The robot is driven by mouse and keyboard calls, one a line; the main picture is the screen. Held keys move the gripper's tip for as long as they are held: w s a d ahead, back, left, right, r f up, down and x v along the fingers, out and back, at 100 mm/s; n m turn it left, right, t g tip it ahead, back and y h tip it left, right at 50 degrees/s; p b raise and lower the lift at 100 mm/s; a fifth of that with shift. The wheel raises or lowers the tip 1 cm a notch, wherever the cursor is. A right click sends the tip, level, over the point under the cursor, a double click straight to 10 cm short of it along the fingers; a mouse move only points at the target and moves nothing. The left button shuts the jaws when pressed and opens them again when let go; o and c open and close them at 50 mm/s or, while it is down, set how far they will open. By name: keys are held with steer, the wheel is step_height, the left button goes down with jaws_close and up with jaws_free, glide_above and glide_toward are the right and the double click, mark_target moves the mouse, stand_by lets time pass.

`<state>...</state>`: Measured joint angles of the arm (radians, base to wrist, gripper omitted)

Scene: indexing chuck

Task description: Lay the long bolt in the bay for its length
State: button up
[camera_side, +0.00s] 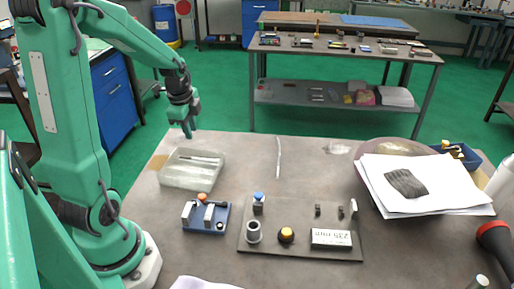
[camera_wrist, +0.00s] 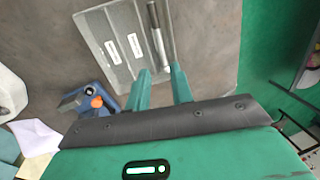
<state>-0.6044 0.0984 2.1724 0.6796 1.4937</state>
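A pale tray (camera_side: 176,181) with long bays stands on the table below my gripper. In the wrist view the tray (camera_wrist: 97,47) shows white labels on its floor. A grey metal bolt (camera_wrist: 157,36) lies lengthwise along the tray's right side, with its near end close to the gap between my fingers. My gripper (camera_side: 187,130) hangs above the tray in the side view. In the wrist view its two green fingers (camera_wrist: 161,72) stand apart with nothing between them that I can see gripped. The label writing is too small to read.
A blue fixture (camera_side: 217,226) with an orange knob sits in front of the tray. Papers (camera_side: 430,205) lie at right. The table behind the plate is mostly clear.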

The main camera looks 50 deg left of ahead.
stand_by(0.5)
steer(key=s+d+r+n+t, duration=0.1)
steer(key=s+d+r+n, duration=0.2)
steer(key=d, duration=0.4)
steer(key=s+d+r+n+t, duration=0.1)
steer(key=s+d+r+n, duration=0.2)
steer(key=d+r, duration=0.2)
steer(key=s+d+r+n+t+h, duration=0.1)
steer(key=s+d+r+n, duration=0.1)
steer(key=d, duration=0.7)
steer(key=shift+s+d+r+n+t, duration=0.3)
steer(key=shift+s+r+n+t, duration=0.1)
steer(key=shift+r+n, duration=0.6)
steer(key=shift+f, duration=0.1)
